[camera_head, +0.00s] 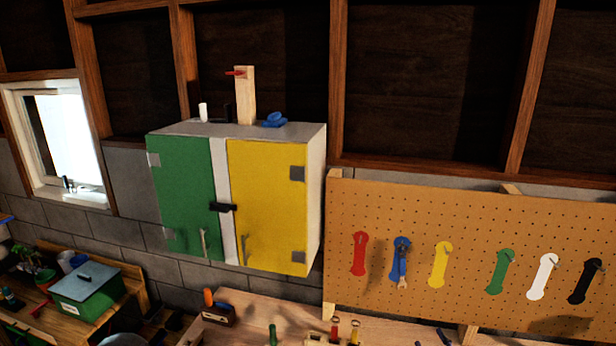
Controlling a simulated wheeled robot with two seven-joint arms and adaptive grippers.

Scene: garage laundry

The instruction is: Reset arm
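Neither of my grippers is in the head view, and I see no clear part of either arm. The task names no object. A wall cabinet (316,190) with a green door (185,185) and a yellow door (265,195) hangs in the middle. Both doors are shut, and a black latch (223,207) sits across the gap between them. A pegboard (450,205) at the right carries several coloured tool shapes. A tool (401,270) hangs over the blue one.
A workbench (245,315) runs along the bottom, with an orange-handled item (215,310) and several upright handles (344,333). A green box with a grey lid (88,288) stands at lower left. A wooden post (244,95) and blue item (275,120) top the cabinet.

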